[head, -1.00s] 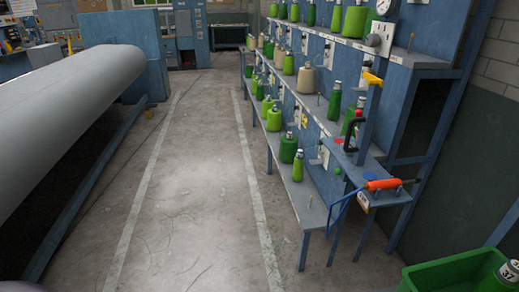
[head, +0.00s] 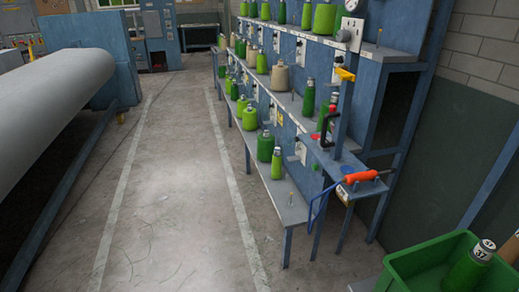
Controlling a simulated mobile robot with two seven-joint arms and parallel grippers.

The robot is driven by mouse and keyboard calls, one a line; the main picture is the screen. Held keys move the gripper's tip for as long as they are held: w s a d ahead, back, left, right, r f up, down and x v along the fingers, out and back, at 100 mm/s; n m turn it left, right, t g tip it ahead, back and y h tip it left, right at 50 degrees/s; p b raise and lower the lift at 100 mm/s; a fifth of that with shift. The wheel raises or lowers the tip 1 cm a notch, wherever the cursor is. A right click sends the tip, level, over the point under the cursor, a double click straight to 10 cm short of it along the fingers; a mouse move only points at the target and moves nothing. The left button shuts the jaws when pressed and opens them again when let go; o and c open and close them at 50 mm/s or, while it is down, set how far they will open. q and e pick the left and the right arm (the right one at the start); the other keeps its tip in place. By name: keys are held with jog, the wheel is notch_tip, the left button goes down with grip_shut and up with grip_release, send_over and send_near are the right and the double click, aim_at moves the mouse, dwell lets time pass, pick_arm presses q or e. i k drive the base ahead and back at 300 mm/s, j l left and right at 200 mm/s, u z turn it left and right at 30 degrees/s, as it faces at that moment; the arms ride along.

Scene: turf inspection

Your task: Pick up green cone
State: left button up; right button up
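Several green yarn cones stand upright on the blue rack's shelves. On the lowest shelf (head: 290,208), a slim light green cone (head: 277,163) stands nearest, with a wider dark green cone (head: 265,147) just behind it. A bright green cone (head: 249,118) stands further back. On the middle shelf, a dark green cone (head: 309,97) stands near the right end. Another green cone (head: 469,270), its top marked 37, leans in the green crate (head: 408,268) at lower right. I cannot tell which cone is meant. Neither gripper is in view.
A red-handled tool (head: 361,177) with a blue frame lies on the rack's end ledge. A large grey roll (head: 55,95) fills the left side. The concrete aisle (head: 180,190) between roll and rack is clear.

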aim_at(265, 142)
jog(key=i+j+u, duration=0.35)
jog(key=i, duration=0.2)
jog(key=i+j+u, duration=0.4)
jog(key=i, duration=0.15)
jog(key=i+u, duration=0.35)
jog(key=i, duration=0.25)
jog(key=i+j+z, duration=0.1)
jog(key=i, duration=1.2)
jog(key=i+j+z, duration=0.1)
jog(key=i+z, duration=0.35)
jog(key=i+j+z, duration=0.2)
jog(key=i+z, duration=0.15)
jog(key=z, duration=0.15)
jog(key=i+j+z, duration=0.2)
jog(key=z, duration=0.2)
jog(key=i+j+z, duration=0.2)
jog(key=j+z, duration=0.2)
jog(key=i+j+z, duration=0.15)
jog(key=j+z, duration=0.25)
jog(key=i+j+z, duration=0.1)
jog(key=j+z, duration=0.15)
jog(key=z, duration=0.15)
jog(key=i+j+z, duration=0.25)
jog(key=j, duration=0.25)
jog(key=i+j+z, duration=0.1)
jog(key=j, duration=0.2)
